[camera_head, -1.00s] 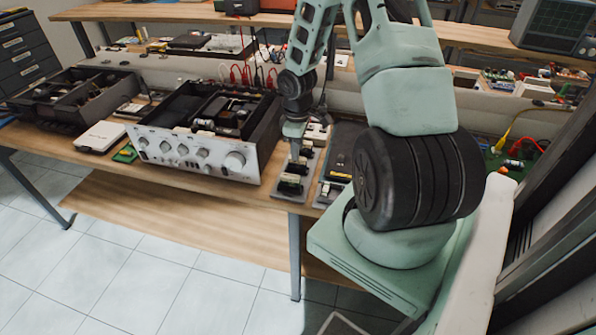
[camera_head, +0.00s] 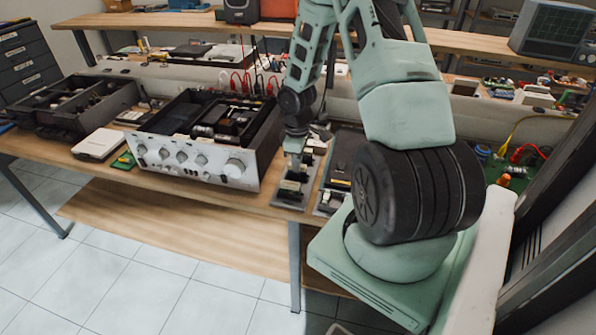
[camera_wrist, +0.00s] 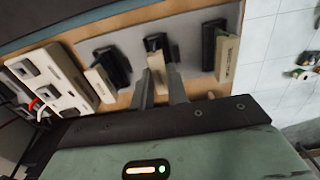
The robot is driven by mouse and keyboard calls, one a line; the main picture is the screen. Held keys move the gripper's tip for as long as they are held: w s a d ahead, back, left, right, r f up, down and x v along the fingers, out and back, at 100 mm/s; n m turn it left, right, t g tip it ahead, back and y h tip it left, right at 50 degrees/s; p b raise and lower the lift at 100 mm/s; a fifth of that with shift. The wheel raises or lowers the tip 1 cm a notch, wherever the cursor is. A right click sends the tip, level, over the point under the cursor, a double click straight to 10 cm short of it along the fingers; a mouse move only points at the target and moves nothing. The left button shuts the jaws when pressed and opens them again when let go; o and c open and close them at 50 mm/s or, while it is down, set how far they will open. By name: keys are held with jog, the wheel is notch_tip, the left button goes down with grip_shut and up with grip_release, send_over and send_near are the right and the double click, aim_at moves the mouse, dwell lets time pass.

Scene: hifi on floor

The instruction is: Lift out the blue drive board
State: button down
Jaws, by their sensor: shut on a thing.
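My gripper (camera_wrist: 161,84) points down over a grey plate (camera_wrist: 189,25) at the bench's front edge; it also shows in the head view (camera_head: 293,162). In the wrist view its two grey fingers close around a cream piece (camera_wrist: 157,46) at the middle black holder (camera_wrist: 163,61). Similar cream pieces stand at the black holders to its left (camera_wrist: 102,84) and right (camera_wrist: 227,58). I cannot make out a blue board; the fingers and the arm hide part of this area.
A silver-fronted amplifier with an open top (camera_head: 196,160) stands left of the gripper. A dark flat case (camera_head: 345,152) lies to its right. A white socket strip (camera_wrist: 50,80) with cables is beside the plate. The tiled floor (camera_head: 130,290) in front is clear.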

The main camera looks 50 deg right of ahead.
jog(key=shift+r, duration=0.1)
dwell(0.3)
jog(key=shift+r+p, duration=3.65)
jog(key=shift+r, duration=0.1)
jog(key=shift+f, duration=0.1)
